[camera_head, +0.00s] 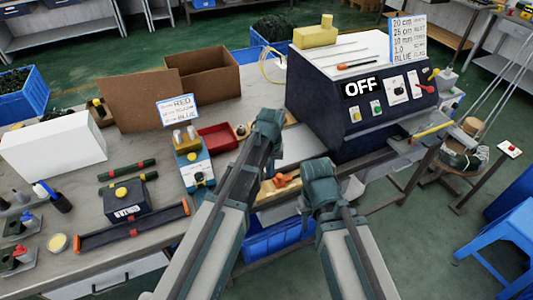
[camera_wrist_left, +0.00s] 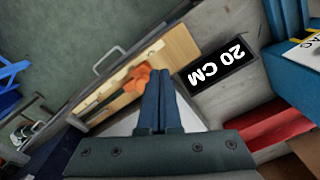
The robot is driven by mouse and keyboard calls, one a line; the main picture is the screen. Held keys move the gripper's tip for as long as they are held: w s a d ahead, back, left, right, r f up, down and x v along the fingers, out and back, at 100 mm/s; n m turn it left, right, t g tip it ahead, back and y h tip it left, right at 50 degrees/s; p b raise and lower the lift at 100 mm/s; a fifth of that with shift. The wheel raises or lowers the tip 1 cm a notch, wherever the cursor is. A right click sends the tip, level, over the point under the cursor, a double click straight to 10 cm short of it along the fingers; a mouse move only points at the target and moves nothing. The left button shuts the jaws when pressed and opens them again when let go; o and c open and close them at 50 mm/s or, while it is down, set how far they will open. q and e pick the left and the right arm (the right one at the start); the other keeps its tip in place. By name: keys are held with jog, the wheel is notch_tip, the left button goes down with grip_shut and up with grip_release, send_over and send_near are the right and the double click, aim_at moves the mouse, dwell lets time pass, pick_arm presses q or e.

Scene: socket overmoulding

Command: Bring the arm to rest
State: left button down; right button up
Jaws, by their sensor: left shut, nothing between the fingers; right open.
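My left arm reaches over the front edge of the workbench in the head view, and its gripper (camera_head: 268,120) is in front of the dark machine. In the left wrist view the two fingers of this gripper (camera_wrist_left: 160,85) are together with nothing between them. My right gripper (camera_head: 319,172) is lower and to the right, in front of the bench edge, and holds nothing that I can see. Its fingertips are hard to make out in the head view.
The dark machine (camera_head: 350,110) displays OFF. An orange-handled tool (camera_wrist_left: 138,76) lies on a wooden board (camera_wrist_left: 178,48) near a 20 CM display (camera_wrist_left: 218,66). A red tray (camera_head: 217,138) and blue device (camera_head: 197,173) are left of my left arm. A blue crate (camera_head: 270,240) is below.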

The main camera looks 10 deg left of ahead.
pick_arm(q)
jog(key=s+d+m, duration=0.1)
jog(key=s+m, duration=0.1)
jog(key=s, duration=0.6)
jog(key=s+d+m+y, duration=0.1)
jog(key=s+d+m, duration=0.1)
jog(key=s, duration=0.7)
jog(key=shift+s+d, duration=0.25)
jog(key=shift+s, duration=0.05)
jog(key=shift+r, duration=0.1)
